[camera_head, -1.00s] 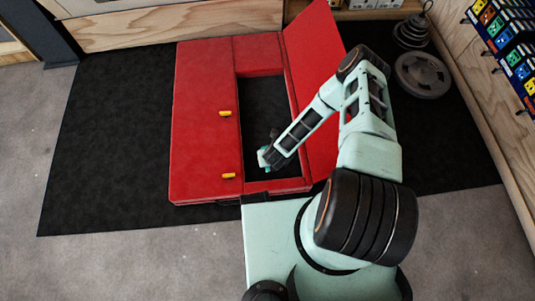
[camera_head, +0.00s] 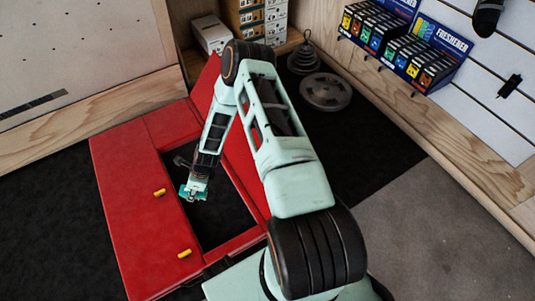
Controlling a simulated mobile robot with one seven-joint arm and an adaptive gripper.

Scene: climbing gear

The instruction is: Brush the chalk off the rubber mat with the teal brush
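The black rubber mat (camera_head: 45,205) covers the floor; part of it, or a dark surface like it, shows inside the rectangular opening of a red folding pad. My gripper (camera_head: 191,178) hangs over this opening, near its left edge. A small teal piece with pale parts, seemingly the teal brush (camera_head: 193,190), is at the fingertips, and the gripper appears shut on it. The brush's lower end is small, and I cannot tell whether it touches the surface. I cannot make out any chalk on the dark surface.
The red pad (camera_head: 125,170) has yellow tabs along the opening and a raised flap behind my arm. Weight plates (camera_head: 326,91) and boxes (camera_head: 262,18) stand at the back. A freshener rack (camera_head: 420,45) hangs on the right wall. Bare carpet (camera_head: 445,230) lies at right.

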